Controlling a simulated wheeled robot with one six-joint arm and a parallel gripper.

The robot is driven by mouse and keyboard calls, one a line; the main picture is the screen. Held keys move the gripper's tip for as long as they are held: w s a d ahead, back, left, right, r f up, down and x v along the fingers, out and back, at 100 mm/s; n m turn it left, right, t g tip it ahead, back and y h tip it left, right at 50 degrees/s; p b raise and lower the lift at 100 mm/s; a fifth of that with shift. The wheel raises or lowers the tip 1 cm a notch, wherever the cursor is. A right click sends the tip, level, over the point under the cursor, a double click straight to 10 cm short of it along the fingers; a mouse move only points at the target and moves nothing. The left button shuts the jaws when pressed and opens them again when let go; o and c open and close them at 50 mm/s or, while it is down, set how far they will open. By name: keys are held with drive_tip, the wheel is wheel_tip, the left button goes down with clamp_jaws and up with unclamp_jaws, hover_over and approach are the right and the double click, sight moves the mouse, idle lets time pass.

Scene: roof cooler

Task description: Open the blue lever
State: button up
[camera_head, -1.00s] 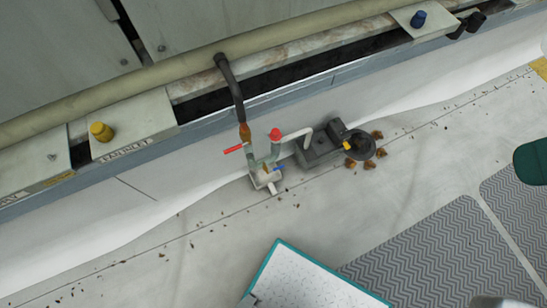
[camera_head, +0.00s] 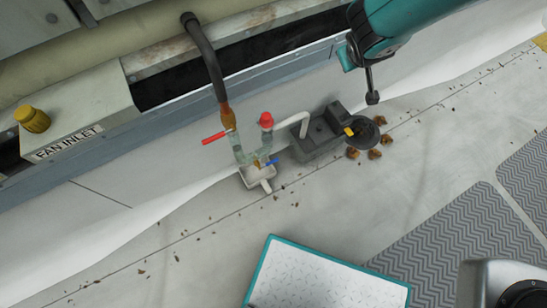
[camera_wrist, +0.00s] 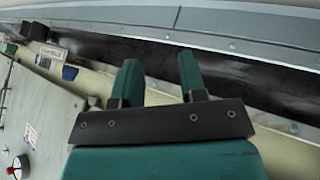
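The small blue lever (camera_head: 270,162) sits low on a valve assembly (camera_head: 258,176) with a pale base on the roof floor, in the head view. A red lever (camera_head: 215,137) sticks out to its left and a red cap (camera_head: 266,120) stands above it. My gripper shows in the wrist view (camera_wrist: 161,78) with its two teal fingers apart and nothing between them. In the head view my teal arm reaches in at the top right, well apart from the blue lever. The wrist view does not show the lever.
A dark pump-like unit (camera_head: 322,135) stands right of the valve, joined by a white pipe (camera_head: 292,121). A dark hose (camera_head: 205,60) runs up to the cooler. A yellow knob (camera_head: 32,118) is on the fan inlet panel.

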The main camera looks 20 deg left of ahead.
drive_tip(key=a+f+n+t+b, duration=0.3)
drive_tip(key=a+f+b, duration=0.1)
drive_tip(key=f, duration=1.2)
drive_tip(key=n+y+b, duration=1.1)
drive_tip(key=n+b, duration=0.2)
drive_tip(key=n, duration=0.3)
approach(274, 161)
drive_tip(key=shift+g, duration=0.4)
drive_tip(key=shift+b+x, duration=5.15)
drive_tip(key=shift+b, duration=3.2)
drive_tip(key=shift+w+d, duration=0.1)
drive_tip(key=shift+d, duration=0.05)
clamp_jaws()
